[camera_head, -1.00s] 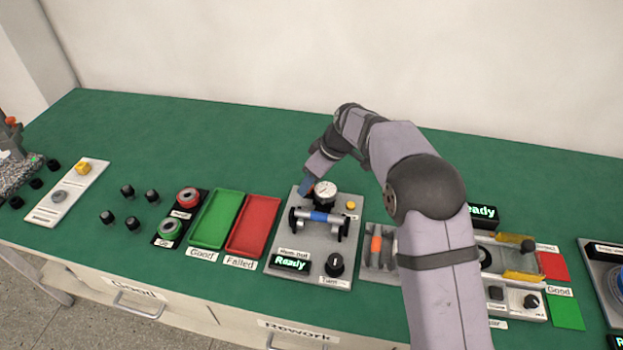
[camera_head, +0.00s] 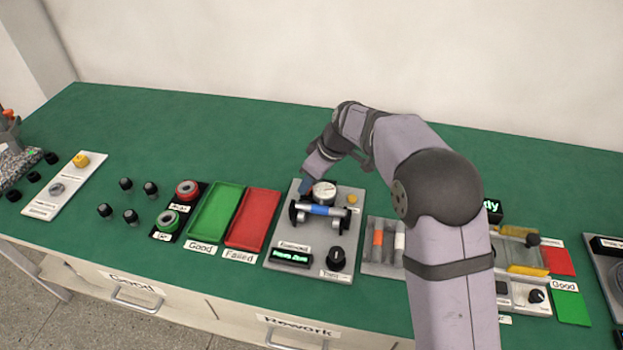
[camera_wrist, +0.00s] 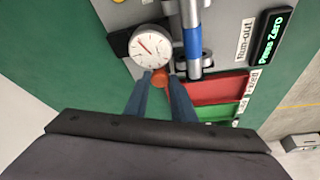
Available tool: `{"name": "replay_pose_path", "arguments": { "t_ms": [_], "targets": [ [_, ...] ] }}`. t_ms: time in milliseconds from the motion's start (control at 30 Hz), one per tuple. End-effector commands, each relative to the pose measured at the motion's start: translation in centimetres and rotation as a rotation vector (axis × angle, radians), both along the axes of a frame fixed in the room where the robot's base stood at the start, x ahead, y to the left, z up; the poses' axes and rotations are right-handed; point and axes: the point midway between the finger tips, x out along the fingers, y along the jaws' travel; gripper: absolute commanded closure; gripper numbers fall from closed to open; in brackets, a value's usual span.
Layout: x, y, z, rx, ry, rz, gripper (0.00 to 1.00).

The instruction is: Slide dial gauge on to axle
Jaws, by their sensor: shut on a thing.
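The dial gauge (camera_head: 324,192) has a round white face and stands on the grey run-out plate, right by the axle. In the wrist view the gauge face (camera_wrist: 150,46) shows a red needle. The axle (camera_head: 322,210) is a silver rod with a blue middle, lying across two dark supports; it also shows in the wrist view (camera_wrist: 192,42). My gripper (camera_wrist: 160,79) is shut on a small orange-red part at the gauge's lower edge. In the head view the blue fingertips (camera_head: 306,187) are at the gauge's left. The contact between gauge and axle is hidden.
The run-out display (camera_wrist: 270,40) reads "Press Zero". A black knob (camera_head: 336,258) and a yellow button (camera_head: 352,198) are on the same plate. The red tray (camera_head: 252,219) and green tray (camera_head: 213,211) lie to the left. The green bench behind is clear.

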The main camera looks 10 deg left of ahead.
Motion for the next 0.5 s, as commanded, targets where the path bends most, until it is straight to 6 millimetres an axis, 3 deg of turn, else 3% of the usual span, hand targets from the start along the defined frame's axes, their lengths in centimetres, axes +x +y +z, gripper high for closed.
{"name": "replay_pose_path", "arguments": {
  "t_ms": [300, 333, 400, 500],
  "targets": [
    [-0.64, 0.05, -0.09, -0.001, 0.010, 0.004, 1.00],
    [-0.65, 0.05, -0.10, -0.001, 0.010, 0.004, 0.75],
    [-0.67, 0.05, -0.10, -0.002, 0.012, 0.004, 0.59],
    [-0.58, 0.04, -0.07, -0.001, 0.009, 0.003, 0.59]
  ]
}}
